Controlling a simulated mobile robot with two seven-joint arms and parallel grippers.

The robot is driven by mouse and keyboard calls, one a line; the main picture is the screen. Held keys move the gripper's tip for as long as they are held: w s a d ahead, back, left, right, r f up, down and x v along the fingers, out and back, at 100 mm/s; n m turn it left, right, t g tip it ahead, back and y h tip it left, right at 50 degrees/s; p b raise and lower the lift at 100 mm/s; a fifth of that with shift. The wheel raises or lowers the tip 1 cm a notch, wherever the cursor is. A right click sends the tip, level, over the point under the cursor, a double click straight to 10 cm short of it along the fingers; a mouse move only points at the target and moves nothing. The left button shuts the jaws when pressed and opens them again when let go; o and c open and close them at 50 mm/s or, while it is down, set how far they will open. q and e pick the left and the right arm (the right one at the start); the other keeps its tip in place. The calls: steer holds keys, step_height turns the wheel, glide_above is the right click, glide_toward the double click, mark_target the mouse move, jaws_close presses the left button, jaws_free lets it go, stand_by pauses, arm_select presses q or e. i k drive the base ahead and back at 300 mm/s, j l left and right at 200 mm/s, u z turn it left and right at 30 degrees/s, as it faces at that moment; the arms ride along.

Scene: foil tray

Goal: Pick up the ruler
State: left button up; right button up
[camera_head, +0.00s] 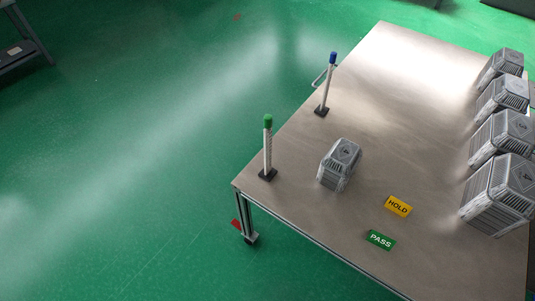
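I see no object that I can clearly tell is a ruler. Two thin whitish upright sticks stand in black bases near the table's left edge. One has a green top (267,146), and the other, farther back, has a blue top (328,82). Their surfaces are too small to tell whether they carry ruler marks. Neither of my grippers is in view.
The grey-brown table (400,85) fills the right side. A grey ribbed block (340,164) stands near the sticks. Several similar blocks (498,194) line the right edge. A yellow HOLD label (398,206) and a green PASS label (380,240) lie in front. Green floor (120,170) is open at left.

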mark_target(268, 173)
steer(key=j+z, duration=0.1)
steer(key=z, duration=0.4)
steer(key=i+j+z, duration=0.1)
steer(key=z, duration=0.4)
steer(key=j+z, duration=0.3)
steer(key=j, duration=0.15)
steer(key=j+z, duration=0.3)
steer(key=j, duration=0.2)
steer(key=j+z, duration=0.1)
steer(key=j, duration=0.65)
steer(key=k+j, duration=0.15)
steer(key=j, duration=0.55)
steer(key=z, duration=0.05)
